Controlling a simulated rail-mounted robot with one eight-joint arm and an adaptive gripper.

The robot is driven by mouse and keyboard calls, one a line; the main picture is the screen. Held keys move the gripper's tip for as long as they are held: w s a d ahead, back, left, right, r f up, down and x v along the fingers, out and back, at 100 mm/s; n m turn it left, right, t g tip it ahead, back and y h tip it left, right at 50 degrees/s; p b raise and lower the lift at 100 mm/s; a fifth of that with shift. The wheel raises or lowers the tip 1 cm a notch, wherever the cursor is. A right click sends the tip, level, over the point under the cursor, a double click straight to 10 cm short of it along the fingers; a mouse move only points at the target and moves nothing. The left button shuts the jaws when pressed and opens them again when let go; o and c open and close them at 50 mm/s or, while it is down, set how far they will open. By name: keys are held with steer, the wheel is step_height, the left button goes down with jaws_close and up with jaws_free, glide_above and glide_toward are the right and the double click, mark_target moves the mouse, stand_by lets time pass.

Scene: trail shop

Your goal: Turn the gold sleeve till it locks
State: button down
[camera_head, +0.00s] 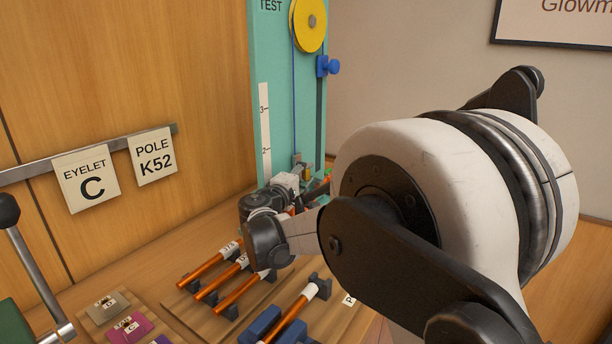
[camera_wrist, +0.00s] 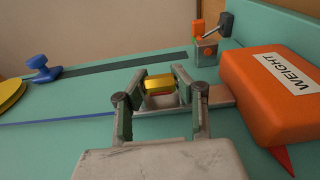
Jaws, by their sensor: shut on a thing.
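The gold sleeve (camera_wrist: 158,85) sits between the two fingers of my gripper (camera_wrist: 156,78) in the wrist view, with a grey metal piece on its right. A red part shows just below it. My gripper is shut on the sleeve; whether the sleeve is locked cannot be told. In the head view my gripper (camera_head: 301,174) is at the foot of the teal test stand (camera_head: 277,95), largely hidden by my arm. A blue cord (camera_wrist: 60,122) runs toward the grip. An orange block marked WEIGHT (camera_wrist: 262,88) lies close to the right of the fingers.
A small orange block and metal bracket (camera_wrist: 205,52) with a dark lever stand beyond the weight. The stand carries a yellow pulley (camera_head: 308,24) and a blue knob (camera_head: 328,66). Several orange poles (camera_head: 240,293) lie on a rack below. Cards on the wall read EYELET C (camera_head: 87,179) and POLE K52 (camera_head: 153,156).

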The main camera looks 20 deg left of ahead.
steer(key=c, duration=1.4)
jaws_free()
steer(key=shift+o, duration=0.2)
steer(key=s+a, duration=0.1)
steer(key=s, duration=1.1)
steer(key=shift+a, duration=0.3)
